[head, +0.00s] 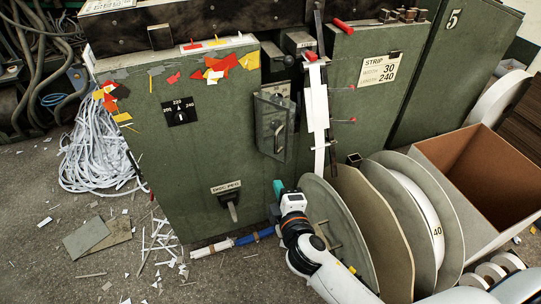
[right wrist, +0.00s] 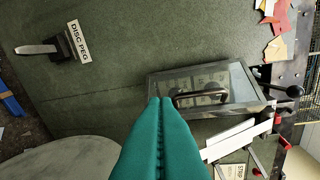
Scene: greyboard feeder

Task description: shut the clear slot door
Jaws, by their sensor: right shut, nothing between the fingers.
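The clear slot door (head: 270,142) is a see-through panel in a dark frame with a dark bar handle, on the front of the green machine. In the head view it seems to stand out from the machine face at an angle. The right wrist view shows the door (right wrist: 228,82) and its handle beyond my fingertips. My right gripper (head: 278,188) is shut and empty, below the door in the head view. Its teal fingers (right wrist: 160,102) overlap the door's lower left edge in the right wrist view; I cannot tell whether they touch. My left gripper is not in view.
A white paper strip (head: 319,110) hangs right of the door. A black-knobbed lever (right wrist: 288,91) is beside it. The disc peg (head: 232,211) sticks out at lower left. Large reels (head: 335,225) stand close to my right arm. Paper scraps litter the floor.

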